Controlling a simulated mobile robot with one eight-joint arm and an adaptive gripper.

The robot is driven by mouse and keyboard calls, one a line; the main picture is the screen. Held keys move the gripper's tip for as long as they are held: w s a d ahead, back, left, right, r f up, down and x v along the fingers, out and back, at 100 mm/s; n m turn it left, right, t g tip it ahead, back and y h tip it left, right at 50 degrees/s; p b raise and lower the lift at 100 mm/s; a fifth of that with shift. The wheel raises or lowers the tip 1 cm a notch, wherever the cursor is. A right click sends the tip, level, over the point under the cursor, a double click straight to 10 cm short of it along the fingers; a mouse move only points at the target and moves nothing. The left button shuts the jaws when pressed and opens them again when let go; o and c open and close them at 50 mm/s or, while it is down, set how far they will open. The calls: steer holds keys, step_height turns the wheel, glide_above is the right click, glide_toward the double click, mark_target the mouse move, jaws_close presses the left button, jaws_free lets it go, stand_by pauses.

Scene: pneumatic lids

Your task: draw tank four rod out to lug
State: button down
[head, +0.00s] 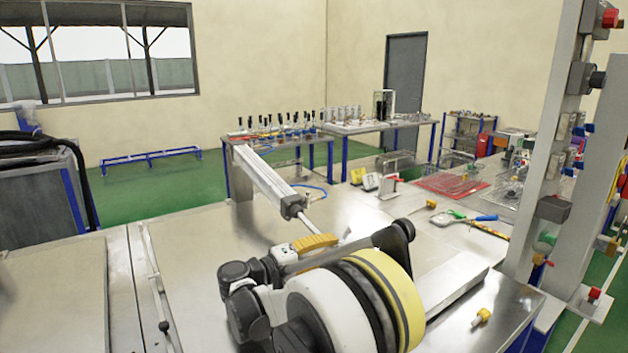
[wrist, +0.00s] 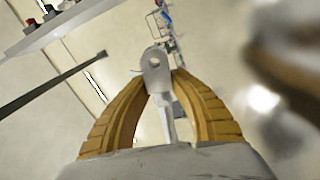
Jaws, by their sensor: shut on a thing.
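A grey pneumatic cylinder (head: 262,183) slants over the steel table in the head view, its near end toward my arm. A thin bright rod (head: 309,224) comes out of that end and runs to my gripper (head: 318,242). In the wrist view, my gripper (wrist: 163,84) has its two orange ribbed fingers closed around a pale rod end. The rod's eye (wrist: 154,62), with a round hole, sticks out past the fingertips. My arm hides part of the rod in the head view. I cannot make out which piece is the lug.
The steel tabletop (head: 215,240) is mostly bare left of my arm. A thin bar (head: 155,280) lies along a flat panel at left. Green and blue tools (head: 460,217) and a yellow-capped part (head: 482,317) lie right. A tall post (head: 555,130) with fittings stands at right.

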steer(key=shift+s+d+f+b, duration=0.4)
steer(key=shift+s+d, duration=0.7)
steer(key=shift+s, duration=0.45)
steer(key=shift+s+d+f+b, duration=0.4)
steer(key=shift+s+d, duration=0.65)
steer(key=shift+s, duration=0.55)
steer(key=shift+s+d+f+b, duration=0.3)
steer(key=shift+s+d+b, duration=0.2)
steer(key=shift+s+d, duration=0.85)
stand_by(0.8)
steer(key=shift+s+f, duration=0.2)
steer(key=shift+s, duration=0.35)
